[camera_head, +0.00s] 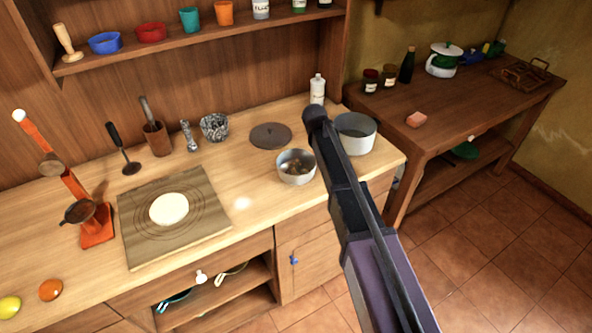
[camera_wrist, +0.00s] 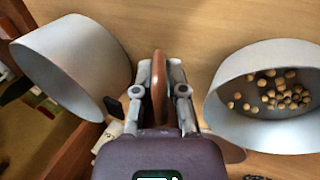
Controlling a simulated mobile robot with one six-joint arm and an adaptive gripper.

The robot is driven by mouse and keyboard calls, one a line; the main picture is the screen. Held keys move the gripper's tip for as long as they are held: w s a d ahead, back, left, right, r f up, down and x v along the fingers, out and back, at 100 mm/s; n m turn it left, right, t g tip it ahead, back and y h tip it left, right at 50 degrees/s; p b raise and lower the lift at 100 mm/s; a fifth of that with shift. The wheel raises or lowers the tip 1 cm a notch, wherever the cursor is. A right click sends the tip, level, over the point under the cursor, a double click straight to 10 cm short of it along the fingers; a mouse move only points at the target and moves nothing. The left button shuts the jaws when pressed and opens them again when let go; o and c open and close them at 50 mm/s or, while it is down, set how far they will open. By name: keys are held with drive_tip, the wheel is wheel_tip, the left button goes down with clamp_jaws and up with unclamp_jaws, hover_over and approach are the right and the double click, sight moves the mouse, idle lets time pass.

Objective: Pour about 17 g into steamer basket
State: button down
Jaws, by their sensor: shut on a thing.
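My gripper (camera_wrist: 160,92) is shut on a narrow brown handle-like piece (camera_wrist: 159,65). What that piece belongs to is hidden. In the wrist view, a grey bowl (camera_wrist: 228,118) holding several round tan pieces (camera_wrist: 272,90) is right of my gripper, and a plain grey pot (camera_wrist: 75,65) is left of it. In the head view, the bowl (camera_head: 296,177) stands on the counter left of my arm and the pot (camera_head: 358,142) right of it. My arm hides the gripper there. A metal openwork basket-like thing (camera_head: 215,127) stands farther back; I cannot tell which vessel is the steamer basket.
A dark round lid (camera_head: 270,135) lies behind the bowl, and a white bottle (camera_head: 317,90) stands behind the pot. A wooden board (camera_head: 190,240) with a pale disc (camera_head: 169,209) and an orange stand (camera_head: 96,225) are at left. The counter between board and bowl is clear.

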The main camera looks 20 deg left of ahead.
drive_tip(key=shift+s+a+r+t+h, duration=0.15)
drive_tip(key=shift+s+r+t+h, duration=0.15)
drive_tip(key=shift+s+t, duration=0.1)
drive_tip(key=shift+s+a+r+t+h, duration=0.2)
drive_tip(key=shift+r+t, duration=0.1)
drive_tip(key=shift+r, duration=0.25)
drive_tip(key=shift+s+a+r+t+h, duration=0.1)
drive_tip(key=shift+s+r+t+h, duration=0.15)
drive_tip(key=shift+r, duration=0.25)
drive_tip(key=shift+a+t, duration=0.1)
drive_tip(key=shift+t, duration=0.15)
drive_tip(key=shift+f+h+b, duration=0.25)
drive_tip(key=shift+f+b, duration=0.05)
drive_tip(key=shift+b, duration=0.25)
drive_tip(key=shift+a+f+t+h+b, duration=0.1)
drive_tip(key=shift+f+t+h+b, duration=0.1)
drive_tip(key=shift+t+h+b, duration=0.4)
drive_tip(key=shift+r+t+b, duration=0.3)
drive_tip(key=shift+r, duration=0.1)
wheel_tip(320, 180, up, 2)
drive_tip(key=t+h+b, duration=0.1)
drive_tip(key=b, duration=0.1)
drive_tip(key=t+h+b, duration=0.1)
drive_tip(key=t+b, duration=0.1)
drive_tip(key=shift+s+a+r+t+h, duration=0.1)
drive_tip(key=shift+s+r+t+h, duration=0.05)
drive_tip(key=shift+t+h, duration=0.2)
